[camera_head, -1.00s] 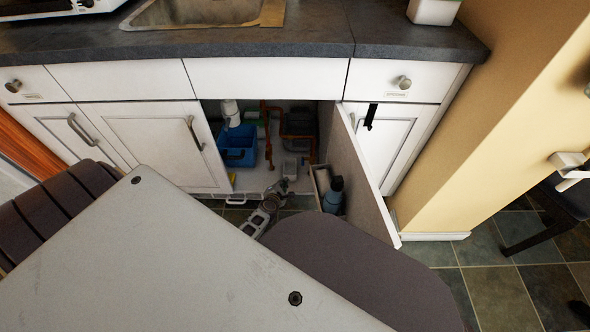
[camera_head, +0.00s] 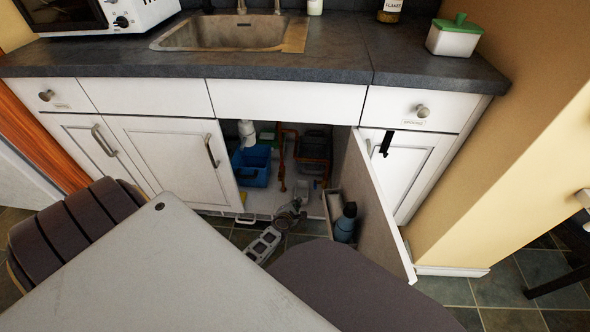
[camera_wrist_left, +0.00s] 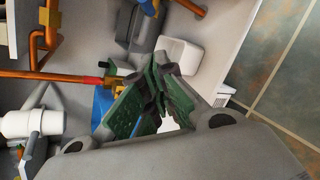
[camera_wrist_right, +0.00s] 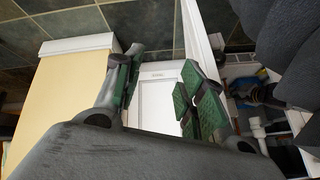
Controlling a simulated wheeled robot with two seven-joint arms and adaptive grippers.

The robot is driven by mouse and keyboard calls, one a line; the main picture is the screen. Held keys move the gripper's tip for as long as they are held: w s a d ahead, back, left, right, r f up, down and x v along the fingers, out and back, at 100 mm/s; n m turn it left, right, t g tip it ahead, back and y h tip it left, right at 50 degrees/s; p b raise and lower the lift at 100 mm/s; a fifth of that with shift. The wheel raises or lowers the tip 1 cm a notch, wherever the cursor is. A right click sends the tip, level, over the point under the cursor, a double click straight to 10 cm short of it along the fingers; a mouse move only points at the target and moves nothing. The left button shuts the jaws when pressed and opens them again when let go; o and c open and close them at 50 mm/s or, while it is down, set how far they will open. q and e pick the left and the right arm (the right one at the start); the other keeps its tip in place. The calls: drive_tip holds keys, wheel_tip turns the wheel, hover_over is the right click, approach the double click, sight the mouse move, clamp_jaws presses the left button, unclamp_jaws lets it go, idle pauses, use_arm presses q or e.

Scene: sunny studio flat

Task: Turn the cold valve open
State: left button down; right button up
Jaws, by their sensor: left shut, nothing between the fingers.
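Copper pipes (camera_head: 283,160) stand inside the open sink cabinet. In the left wrist view, a copper pipe (camera_wrist_left: 60,76) leads to a brass valve fitting (camera_wrist_left: 122,86) with a red part (camera_wrist_left: 104,64) beside it. A blue piece (camera_wrist_left: 103,102) shows by the fitting, partly hidden behind my fingers; I cannot tell if it is the cold valve's handle. My left gripper (camera_head: 293,208) is low at the cabinet opening, shut and empty. Its green-padded fingers (camera_wrist_left: 150,88) appear in front of the fitting; contact cannot be told. My right gripper (camera_wrist_right: 158,92) is open and empty, outside the cabinet.
A blue bucket (camera_head: 252,166) and a white drain pipe (camera_head: 246,133) are left of the pipes. A grey table top (camera_head: 160,270) and chairs (camera_head: 340,285) stand in front.

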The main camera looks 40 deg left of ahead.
sight(315, 185)
use_arm(q)
drive_tip(key=w+f+b, duration=0.1)
drive_tip(key=w+b, duration=0.1)
drive_tip(key=w, duration=0.7)
drive_tip(key=shift+f+b, duration=0.3)
drive_tip(key=shift+b, duration=0.05)
use_arm(e)
drive_tip(key=shift+t+y, duration=0.3)
drive_tip(key=shift+t, duration=0.1)
drive_tip(key=shift+a+f, duration=0.2)
drive_tip(key=shift+f, duration=1)
drive_tip(key=shift+a+f, duration=0.2)
drive_tip(key=shift+f, duration=0.95)
use_arm(q)
drive_tip(key=shift+w, duration=0.1)
use_arm(e)
drive_tip(key=shift+w, duration=0.1)
